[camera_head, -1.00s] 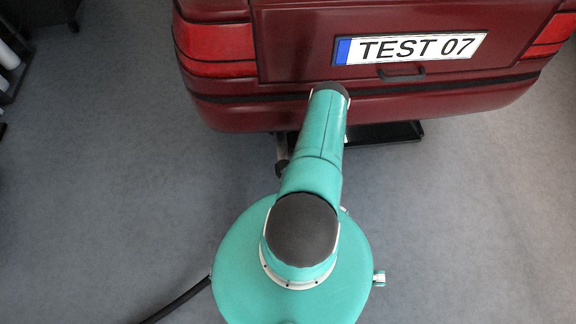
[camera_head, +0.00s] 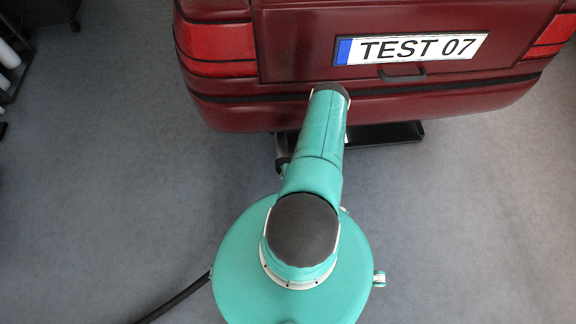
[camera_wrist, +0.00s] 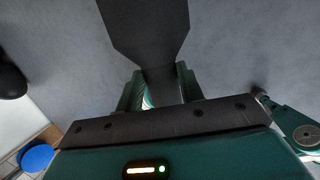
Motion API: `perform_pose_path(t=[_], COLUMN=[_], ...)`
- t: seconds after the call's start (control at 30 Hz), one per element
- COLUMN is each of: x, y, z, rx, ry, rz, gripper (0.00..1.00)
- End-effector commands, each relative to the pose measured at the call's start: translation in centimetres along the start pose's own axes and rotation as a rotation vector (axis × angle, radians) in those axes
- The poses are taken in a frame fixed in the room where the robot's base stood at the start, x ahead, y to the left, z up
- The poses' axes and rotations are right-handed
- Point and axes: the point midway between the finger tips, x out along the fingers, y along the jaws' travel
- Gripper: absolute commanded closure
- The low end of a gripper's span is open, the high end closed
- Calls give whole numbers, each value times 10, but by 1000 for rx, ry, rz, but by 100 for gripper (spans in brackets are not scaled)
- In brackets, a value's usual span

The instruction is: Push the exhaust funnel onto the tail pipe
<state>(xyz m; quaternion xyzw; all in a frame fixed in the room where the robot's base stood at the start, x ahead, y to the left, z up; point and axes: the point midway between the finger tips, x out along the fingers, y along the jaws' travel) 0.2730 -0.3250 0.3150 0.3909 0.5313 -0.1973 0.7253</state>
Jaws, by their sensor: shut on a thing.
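The exhaust funnel (camera_wrist: 148,25) is a dark, flat-looking piece in the wrist view, wide at the top and narrowing down to my gripper (camera_wrist: 160,88). My gripper's two green fingers are shut on its narrow end. In the head view my teal arm reaches to the rear of a dark red car (camera_head: 220,108) and hides my gripper. A small dark part shows just left of the arm below the bumper; I cannot tell whether it is funnel or gripper. I cannot make out the tail pipe, nor whether the funnel touches it.
A flat black part (camera_head: 395,133) sits under the bumper to the right of my arm. The grey floor (camera_head: 110,170) is clear on both sides. A dark rack (camera_head: 14,50) stands at the far left.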

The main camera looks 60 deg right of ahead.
Motion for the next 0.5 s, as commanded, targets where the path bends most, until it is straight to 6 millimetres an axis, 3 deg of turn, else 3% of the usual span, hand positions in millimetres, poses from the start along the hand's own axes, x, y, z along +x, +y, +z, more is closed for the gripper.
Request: perform_pose_path(t=[0.5], x=[1], y=[0], z=[12], rx=[-2], ry=[-2], rz=[-1], gripper=[100])
